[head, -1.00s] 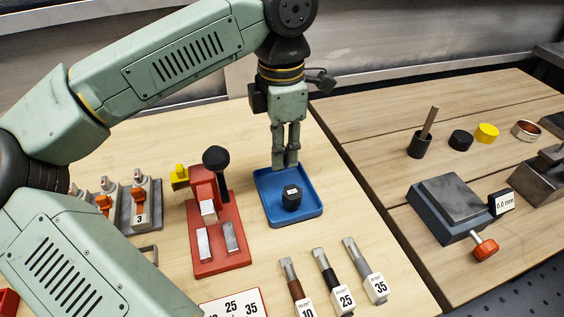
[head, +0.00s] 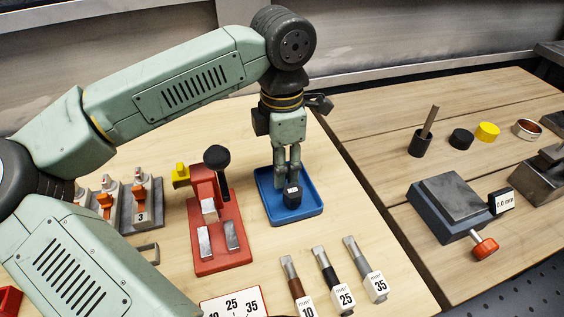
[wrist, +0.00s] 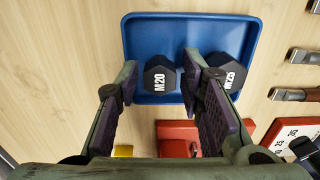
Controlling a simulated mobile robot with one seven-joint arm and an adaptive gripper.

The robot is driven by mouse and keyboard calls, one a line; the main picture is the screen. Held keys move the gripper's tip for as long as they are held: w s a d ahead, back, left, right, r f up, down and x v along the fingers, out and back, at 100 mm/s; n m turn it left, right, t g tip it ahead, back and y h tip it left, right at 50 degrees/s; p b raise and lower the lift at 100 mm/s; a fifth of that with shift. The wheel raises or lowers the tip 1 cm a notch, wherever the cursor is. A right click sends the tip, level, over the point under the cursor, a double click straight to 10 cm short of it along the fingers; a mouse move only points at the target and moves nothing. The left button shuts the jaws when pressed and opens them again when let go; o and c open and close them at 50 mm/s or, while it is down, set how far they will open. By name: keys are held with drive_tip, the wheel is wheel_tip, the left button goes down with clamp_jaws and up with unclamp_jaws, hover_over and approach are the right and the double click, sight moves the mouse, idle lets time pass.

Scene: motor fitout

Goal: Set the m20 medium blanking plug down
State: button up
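The M20 medium blanking plug (wrist: 159,76) is black with white lettering. In the wrist view it lies in the blue tray (wrist: 190,18), between my two fingertips, with a narrow gap to each side. My gripper (wrist: 161,80) is open around it, pointing down into the tray. The gripper (head: 287,190) also shows low over the tray (head: 302,213) in the head view, where the M20 plug is hidden. A second black plug, marked M25 (wrist: 229,71), sits beside it; my right finger partly covers its edge. It is the nearer plug (head: 292,196) in the head view.
A red press (head: 216,255) with a black knob stands left of the tray. Tagged tools (head: 330,275) lie in front, near a number card (head: 235,303). A grey block with an orange knob (head: 450,205) is on the right bench. Clear wood surrounds the tray's far side.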

drive_tip(key=shift+o, duration=0.6)
drive_tip(key=shift+r, duration=0.15)
drive_tip(key=shift+r, duration=0.25)
wheel_tip(320, 180, up, 12)
drive_tip(key=shift+f+b, duration=0.2)
drive_tip(key=shift+b, duration=0.2)
